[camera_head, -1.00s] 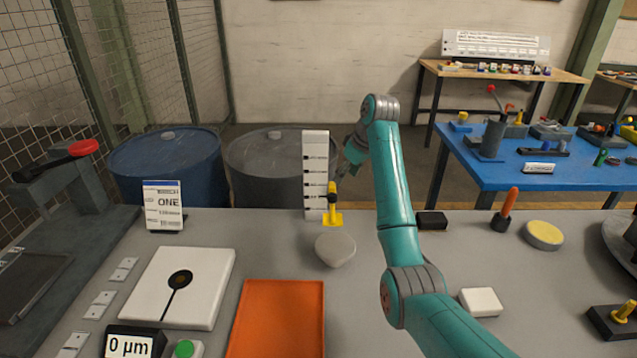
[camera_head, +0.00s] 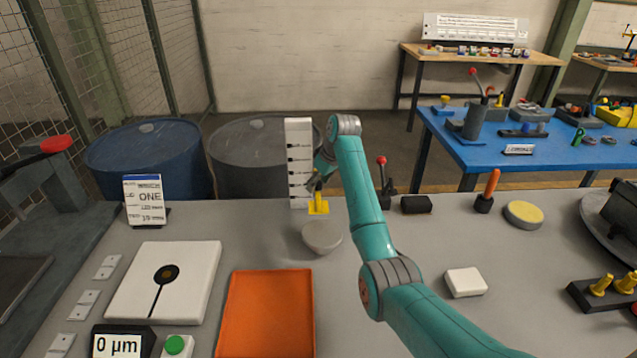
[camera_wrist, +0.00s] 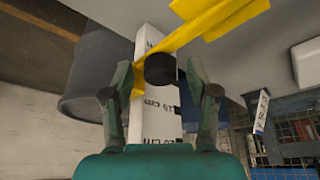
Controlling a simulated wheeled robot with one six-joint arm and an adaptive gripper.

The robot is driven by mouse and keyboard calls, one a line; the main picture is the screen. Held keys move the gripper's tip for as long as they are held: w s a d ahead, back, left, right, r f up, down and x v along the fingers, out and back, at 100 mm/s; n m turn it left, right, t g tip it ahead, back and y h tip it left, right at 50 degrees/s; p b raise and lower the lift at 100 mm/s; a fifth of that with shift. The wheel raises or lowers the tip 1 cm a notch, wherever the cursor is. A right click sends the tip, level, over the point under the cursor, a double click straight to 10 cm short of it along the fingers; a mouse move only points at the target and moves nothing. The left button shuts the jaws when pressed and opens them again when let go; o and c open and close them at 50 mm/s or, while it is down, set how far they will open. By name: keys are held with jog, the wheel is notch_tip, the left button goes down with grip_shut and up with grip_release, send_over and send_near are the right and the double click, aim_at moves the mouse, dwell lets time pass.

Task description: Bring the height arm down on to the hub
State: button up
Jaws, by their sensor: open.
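The height gauge is a white marked post (camera_head: 298,160) standing at the table's back edge. Its yellow height arm (camera_head: 318,203) shows low beside the post and carries a dark round knob (camera_wrist: 160,69). My gripper (camera_head: 318,182) is at the arm, just right of the post. In the wrist view my gripper (camera_wrist: 159,78) is open, with one finger on each side of the knob; a small gap shows on both sides. Nothing is clearly recognisable as the hub; a pale rounded piece (camera_head: 322,238) sits in front of the gauge.
An orange tray (camera_head: 268,315), a white plate with a black disc (camera_head: 190,285) and a 0 µm display (camera_head: 117,343) are at front left. A red-knobbed lever (camera_head: 381,162), black block (camera_head: 416,204) and white block (camera_head: 465,282) stand right of my arm.

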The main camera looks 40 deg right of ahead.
aim_at(321, 187)
grip_shut()
jog(key=shift+f, duration=2.05)
grip_release()
jog(key=v, duration=1.2)
jog(key=shift+w, duration=0.1)
